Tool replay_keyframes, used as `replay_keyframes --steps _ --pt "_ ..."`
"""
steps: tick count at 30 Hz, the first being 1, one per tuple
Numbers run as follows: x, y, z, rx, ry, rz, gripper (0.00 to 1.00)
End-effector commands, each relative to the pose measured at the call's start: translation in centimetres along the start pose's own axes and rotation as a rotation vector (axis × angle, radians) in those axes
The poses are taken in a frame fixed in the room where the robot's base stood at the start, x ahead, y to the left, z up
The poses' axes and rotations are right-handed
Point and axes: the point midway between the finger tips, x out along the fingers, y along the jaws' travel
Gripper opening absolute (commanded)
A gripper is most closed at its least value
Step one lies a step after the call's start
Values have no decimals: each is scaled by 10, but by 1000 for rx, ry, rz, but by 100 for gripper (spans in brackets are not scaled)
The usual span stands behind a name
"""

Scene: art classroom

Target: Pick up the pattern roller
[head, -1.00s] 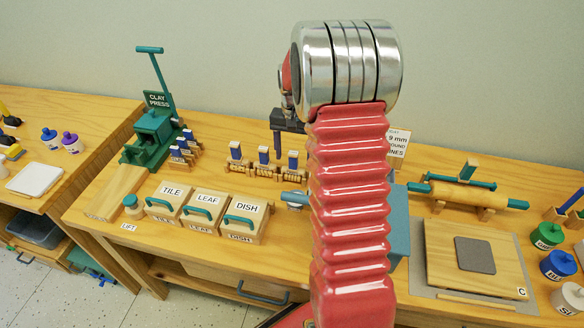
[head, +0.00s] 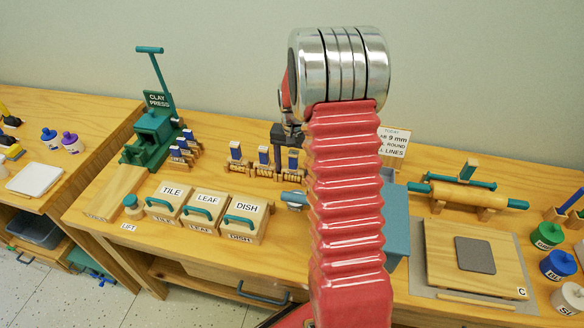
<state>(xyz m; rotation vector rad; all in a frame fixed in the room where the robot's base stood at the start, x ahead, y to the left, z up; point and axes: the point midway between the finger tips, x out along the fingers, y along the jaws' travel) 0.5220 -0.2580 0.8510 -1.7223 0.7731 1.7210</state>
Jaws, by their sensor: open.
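Several small rollers with blue upright handles stand in a row of wooden holders at the back middle of the bench; the left one (head: 235,152) and the middle one (head: 263,157) show clearly. The right one (head: 293,160) is close beside my arm. I cannot tell which is the pattern roller named.
Lidded boxes marked TILE (head: 172,191), LEAF (head: 207,199) and DISH (head: 246,208) stand in front of the row. The green clay press (head: 150,135) is left. A rolling pin (head: 465,194) and a square board (head: 445,265) are right. A blue-grey bin (head: 396,215) is partly behind my arm.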

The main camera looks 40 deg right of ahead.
Motion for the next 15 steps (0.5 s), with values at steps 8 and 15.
replay_keyframes --steps 8,15 --pt "0 0 0 0 0 0 61" --pt "0 0 0 0 0 0 44"
